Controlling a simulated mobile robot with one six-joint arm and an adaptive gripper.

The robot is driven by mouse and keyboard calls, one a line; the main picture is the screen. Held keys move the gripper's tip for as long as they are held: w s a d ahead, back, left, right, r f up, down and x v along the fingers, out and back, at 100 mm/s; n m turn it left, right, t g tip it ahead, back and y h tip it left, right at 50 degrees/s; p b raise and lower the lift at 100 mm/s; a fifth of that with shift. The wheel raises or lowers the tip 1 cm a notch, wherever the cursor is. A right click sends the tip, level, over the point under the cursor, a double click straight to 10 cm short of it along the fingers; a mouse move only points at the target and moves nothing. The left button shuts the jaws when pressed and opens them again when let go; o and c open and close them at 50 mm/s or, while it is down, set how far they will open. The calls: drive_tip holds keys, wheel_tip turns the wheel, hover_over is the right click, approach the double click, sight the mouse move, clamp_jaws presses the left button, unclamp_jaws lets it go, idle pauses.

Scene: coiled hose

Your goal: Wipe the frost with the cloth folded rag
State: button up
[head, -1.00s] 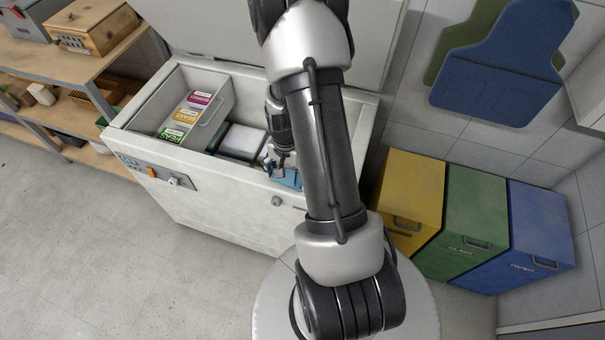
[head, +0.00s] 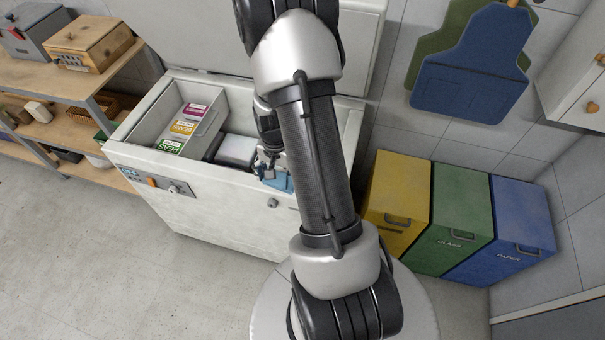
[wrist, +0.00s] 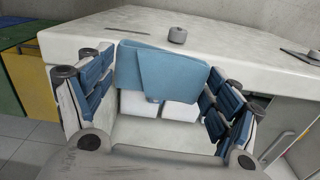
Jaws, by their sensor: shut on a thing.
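The folded rag is blue and shows in the head view (head: 279,181) at the front rim of the open white chest freezer (head: 222,211). In the wrist view the rag (wrist: 160,68) lies between the blue-padded fingers of my gripper (wrist: 160,88). My gripper is shut on the rag; in the head view my gripper (head: 268,164) is partly hidden by my arm. The rag is at the pale freezer edge, but I cannot tell whether it touches. I cannot make out the frost apart from the mottled white surface.
Inside the freezer are a divider bin with labelled packs (head: 184,126) and a pale block (head: 237,150). A grey knob (head: 272,203) sticks out of the freezer front below the rag. Yellow (head: 396,200), green (head: 462,208) and blue (head: 510,220) bins stand to the right. The floor at left is clear.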

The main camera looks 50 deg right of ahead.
drive_tip(key=shift+r+p, duration=0.7)
drive_tip(key=shift+r, duration=0.6)
